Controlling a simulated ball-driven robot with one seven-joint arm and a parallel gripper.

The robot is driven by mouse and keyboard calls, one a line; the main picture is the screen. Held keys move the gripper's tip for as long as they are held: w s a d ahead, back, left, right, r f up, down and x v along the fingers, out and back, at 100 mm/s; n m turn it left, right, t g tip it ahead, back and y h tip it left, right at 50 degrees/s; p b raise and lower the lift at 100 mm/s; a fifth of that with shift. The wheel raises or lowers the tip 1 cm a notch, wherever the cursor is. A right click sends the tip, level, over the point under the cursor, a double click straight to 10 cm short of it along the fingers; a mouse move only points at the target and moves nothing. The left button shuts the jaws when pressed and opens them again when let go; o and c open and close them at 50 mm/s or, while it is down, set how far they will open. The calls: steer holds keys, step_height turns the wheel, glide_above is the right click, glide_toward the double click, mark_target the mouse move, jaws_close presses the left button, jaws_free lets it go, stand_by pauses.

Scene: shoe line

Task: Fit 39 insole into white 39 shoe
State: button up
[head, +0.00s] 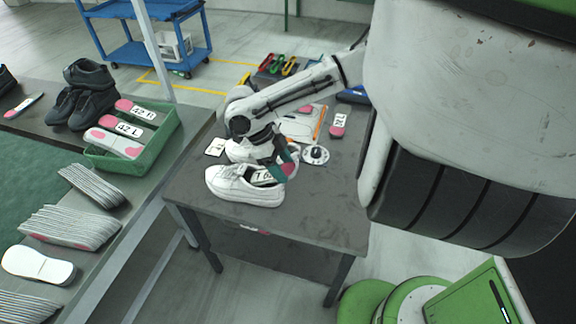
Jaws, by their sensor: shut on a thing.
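A white shoe (228,186) stands on the grey table near its front left, toe to the left. An insole with a white label and a pink end (287,170) reaches into the shoe's opening. Its label appears upside down and looks like 39 L. My gripper (284,160) is shut on the insole at the shoe's opening, coming from above. Its fingertips are partly hidden by the insole. A second white shoe (237,152) stands just behind, partly covered by my arm. How deep the insole sits cannot be told.
Another labelled insole (338,122) lies on the table at the back right, near a round dial-like item (315,154) and papers. A green crate (172,137) with 42 insoles, black shoes (85,95) and insole stacks (70,226) fill the left bench. The table's front right is clear.

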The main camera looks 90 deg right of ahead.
mark_target(266, 175)
steer(key=shift+t, duration=0.4)
steer(key=shift+w+d+f+b, duration=0.3)
steer(key=shift+w+f+b, duration=0.1)
steer(key=shift+w, duration=0.55)
steer(key=shift+w+d+f+b, duration=0.25)
steer(key=shift+w+f, duration=0.2)
steer(key=shift+w, duration=0.55)
steer(key=shift+w+d+f+b, duration=0.3)
steer(key=shift+w+f+b, duration=0.1)
steer(key=shift+w, duration=0.55)
steer(key=shift+s+f+t+b, duration=0.15)
steer(key=shift+f+t+b, duration=0.3)
steer(key=shift+f, duration=0.35)
steer(key=o, duration=1.1)
steer(key=shift+a+f, duration=0.1)
steer(key=shift+r+p, duration=1.6)
steer(key=shift+p, duration=0.05)
steer(key=shift+r, duration=0.1)
